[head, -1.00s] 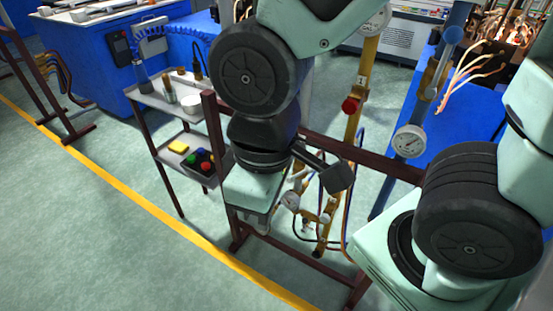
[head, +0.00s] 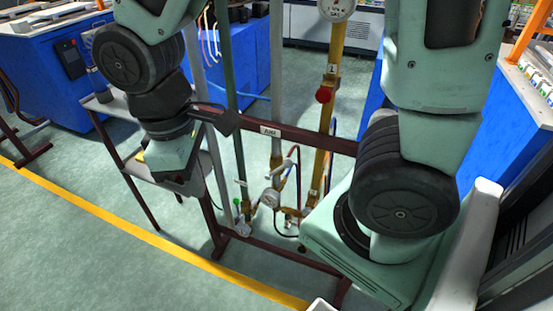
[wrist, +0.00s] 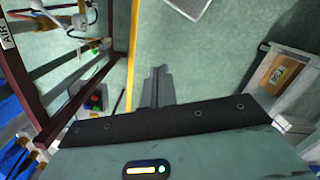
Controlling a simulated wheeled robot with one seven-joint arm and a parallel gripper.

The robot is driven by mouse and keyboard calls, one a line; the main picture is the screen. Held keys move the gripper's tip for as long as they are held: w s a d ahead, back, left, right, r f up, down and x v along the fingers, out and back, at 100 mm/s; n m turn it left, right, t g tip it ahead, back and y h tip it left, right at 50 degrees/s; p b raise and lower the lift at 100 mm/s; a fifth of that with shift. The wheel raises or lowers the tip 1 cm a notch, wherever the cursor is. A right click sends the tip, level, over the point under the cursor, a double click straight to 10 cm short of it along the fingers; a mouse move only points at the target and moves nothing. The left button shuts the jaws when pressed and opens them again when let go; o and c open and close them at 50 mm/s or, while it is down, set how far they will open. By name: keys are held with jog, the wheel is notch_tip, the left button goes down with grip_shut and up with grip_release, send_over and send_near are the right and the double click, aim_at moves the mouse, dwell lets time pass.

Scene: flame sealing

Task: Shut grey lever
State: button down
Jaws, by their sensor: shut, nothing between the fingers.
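A pale grey lever (head: 281,168) sits at the lower end of the grey pipe (head: 277,85) in the head view, sticking out at a slant near a round gauge (head: 270,198). My gripper hangs left of the pipes in the head view, its hand (head: 168,158) pointing down in front of the side shelf; its fingertips are hidden there. In the wrist view my gripper (wrist: 158,72) is shut and empty over bare floor. Valve fittings (wrist: 82,20) show at its upper left, but I cannot tell the lever among them.
A brown frame (head: 300,137) with a label carries the pipes. A yellow pipe (head: 325,120) with a red knob (head: 323,95) and a green pipe (head: 231,100) stand beside the grey one. A grey shelf (head: 115,106) is at left. Open floor (head: 80,245) lies in front.

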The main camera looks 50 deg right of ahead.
jog(key=w+d+f+g+h+b, duration=0.1)
jog(key=w+d+f, duration=0.2)
jog(key=d, duration=0.4)
jog(key=w+d+f+n+g+h+b, duration=0.1)
jog(key=w+d+f+h+b, duration=0.1)
jog(key=w+d, duration=0.4)
jog(key=w+d+f+n+g+h+b, duration=0.1)
jog(key=w+d+f, duration=0.4)
jog(key=d, duration=0.5)
jog(key=shift+w+h+b, duration=0.15)
jog(key=shift+h+b, duration=0.15)
jog(key=shift+h, duration=0.2)
jog(key=shift+d+f, duration=0.15)
jog(key=shift+f, duration=0.05)
jog(key=p, duration=0.2)
send_over(278, 170)
jog(key=a, duration=0.1)
notch_tip(278, 170, down, 10)
jog(key=shift+s+f, duration=0.25)
jog(key=shift+s, duration=0.15)
